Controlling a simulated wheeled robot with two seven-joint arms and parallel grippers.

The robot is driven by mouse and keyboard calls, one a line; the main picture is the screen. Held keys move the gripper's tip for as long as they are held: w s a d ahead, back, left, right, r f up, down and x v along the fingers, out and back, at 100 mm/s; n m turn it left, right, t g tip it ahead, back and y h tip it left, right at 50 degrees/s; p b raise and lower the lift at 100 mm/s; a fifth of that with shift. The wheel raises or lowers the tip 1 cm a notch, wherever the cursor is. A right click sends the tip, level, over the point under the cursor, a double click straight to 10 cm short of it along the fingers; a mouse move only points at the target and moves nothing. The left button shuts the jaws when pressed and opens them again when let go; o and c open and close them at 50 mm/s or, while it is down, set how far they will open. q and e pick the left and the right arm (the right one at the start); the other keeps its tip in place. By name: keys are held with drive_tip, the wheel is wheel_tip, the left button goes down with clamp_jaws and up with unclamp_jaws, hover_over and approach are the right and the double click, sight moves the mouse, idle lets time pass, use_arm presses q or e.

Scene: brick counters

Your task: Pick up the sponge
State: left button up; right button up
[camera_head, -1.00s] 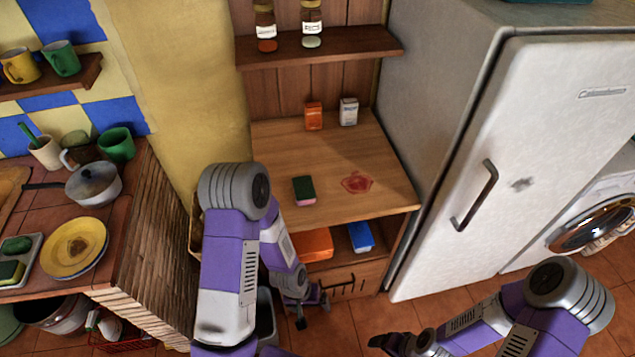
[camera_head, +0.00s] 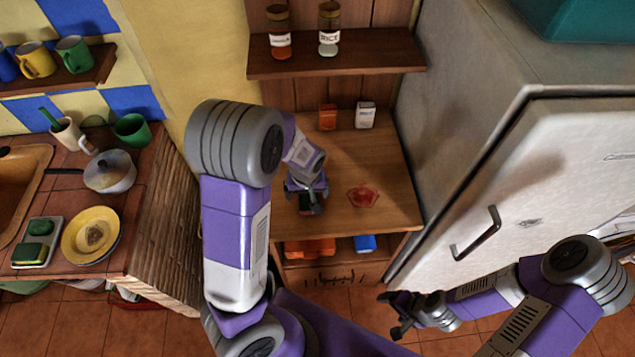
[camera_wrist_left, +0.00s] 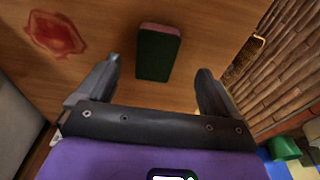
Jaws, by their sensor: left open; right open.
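The sponge (camera_wrist_left: 157,52), green with a pink side, lies on the wooden shelf top. In the left wrist view it sits ahead of my left gripper (camera_wrist_left: 158,85), roughly between the lines of its two open fingers, and nothing is held. In the head view my left gripper (camera_head: 307,193) is over the sponge (camera_head: 306,203) and hides most of it. From these views I cannot tell the exact height of the fingers above the shelf. My right gripper (camera_head: 396,312) is open and empty, low in front of the fridge.
A red stain (camera_head: 363,197) marks the shelf top (camera_head: 375,160) to the right of the sponge. An orange box (camera_head: 327,117) and a white box (camera_head: 365,115) stand at its back. An upper shelf (camera_head: 345,55) holds jars. The fridge (camera_head: 560,170) borders the right side.

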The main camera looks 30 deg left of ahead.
sight(308, 197)
use_arm(q)
drive_tip(key=shift+w+a+f, duration=0.1)
drive_tip(key=shift+w+f, duration=0.15)
drive_tip(key=shift+f, duration=0.4)
drive_tip(key=shift+w+a+f, duration=0.1)
drive_tip(key=shift+w+f, duration=0.1)
drive_tip(key=shift+f, duration=0.4)
drive_tip(key=shift+f+b, duration=0.3)
drive_tip(key=shift+f, duration=0.05)
drive_tip(key=f, duration=0.1)
drive_tip(key=w+f, duration=0.1)
drive_tip(key=f, duration=0.2)
drive_tip(key=shift+w+a+f, duration=0.1)
drive_tip(key=shift+w+a, duration=0.15)
drive_tip(key=shift+a, duration=0.1)
drive_tip(key=c, duration=1)
wheel_tip(308, 197, up, 10)
drive_tip(key=shift+r+p, duration=0.1)
drive_tip(key=shift+p, duration=0.4)
